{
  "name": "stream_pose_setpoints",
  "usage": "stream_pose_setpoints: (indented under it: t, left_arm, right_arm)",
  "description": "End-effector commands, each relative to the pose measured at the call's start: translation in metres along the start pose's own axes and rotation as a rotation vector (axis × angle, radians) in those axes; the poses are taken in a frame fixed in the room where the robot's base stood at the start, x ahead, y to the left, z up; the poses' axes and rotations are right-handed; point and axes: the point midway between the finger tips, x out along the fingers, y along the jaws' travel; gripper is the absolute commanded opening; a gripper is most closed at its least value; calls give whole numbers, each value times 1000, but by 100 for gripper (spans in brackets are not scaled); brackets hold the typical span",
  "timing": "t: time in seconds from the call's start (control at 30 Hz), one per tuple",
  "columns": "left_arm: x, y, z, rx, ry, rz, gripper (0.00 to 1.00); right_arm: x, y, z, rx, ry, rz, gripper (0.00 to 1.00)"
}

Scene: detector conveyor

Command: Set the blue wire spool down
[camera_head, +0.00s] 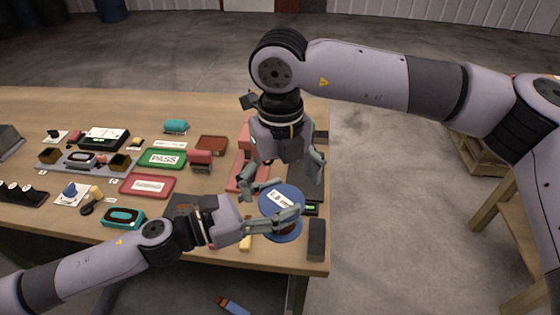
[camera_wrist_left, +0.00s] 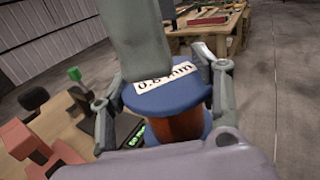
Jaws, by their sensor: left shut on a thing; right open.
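The blue wire spool (camera_head: 281,197) has a white label and is near the right end of the wooden table (camera_head: 318,262). My left gripper (camera_head: 284,221) is shut on it from the left. In the left wrist view the spool (camera_wrist_left: 168,97) is upright between the fingers, with reddish-brown wire between its blue flanges. I cannot tell whether its base touches anything. My right gripper (camera_head: 282,190) is open above and behind the spool, with its fingers pointing down on either side. A grey finger or link covers part of the spool's top in the left wrist view.
A green PASS tray (camera_head: 183,158), a red tray (camera_head: 165,191) and a teal-and-black device (camera_head: 123,217) lie left of the grippers. A dark block (camera_head: 317,240) stands near the table's right edge. A red device (camera_head: 239,176) is behind the spool. Floor lies beyond the right edge.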

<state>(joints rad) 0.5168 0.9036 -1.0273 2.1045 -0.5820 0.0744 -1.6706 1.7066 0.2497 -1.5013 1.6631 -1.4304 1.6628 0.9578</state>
Motion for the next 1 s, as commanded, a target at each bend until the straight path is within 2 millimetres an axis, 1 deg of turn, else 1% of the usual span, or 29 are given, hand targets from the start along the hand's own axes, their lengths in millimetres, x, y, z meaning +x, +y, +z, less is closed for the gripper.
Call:
stream_pose_setpoints:
  t: [0.03, 0.1, 0.2, 0.3, 0.4, 0.53, 0.73, 1.0]
  left_arm:
    - [0, 0, 2, 1, -3, -1, 0]
    - [0, 0, 2, 1, -3, -1, 0]
    - [0, 0, 2, 1, -3, -1, 0]
    - [0, 0, 2, 1, -3, -1, 0]
    - [0, 0, 2, 1, -3, -1, 0]
    - [0, 0, 2, 1, -3, -1, 0]
    - [0, 0, 2, 2, -3, -1, 0]
    - [0, 0, 2, 1, -3, -1, 0]
  right_arm:
    - [10, 0, 0, 1, 2, 1, 93]
    - [23, 0, 0, 1, 3, 2, 93]
    - [37, 0, 0, 0, 2, 2, 93]
    - [48, 0, 0, 1, 1, 2, 93]
    - [54, 0, 0, 1, 0, 2, 93]
    - [58, 0, 0, 1, -1, 3, 93]
    - [58, 0, 0, 1, -1, 3, 93]
    - [57, 0, 0, 1, -1, 3, 75]
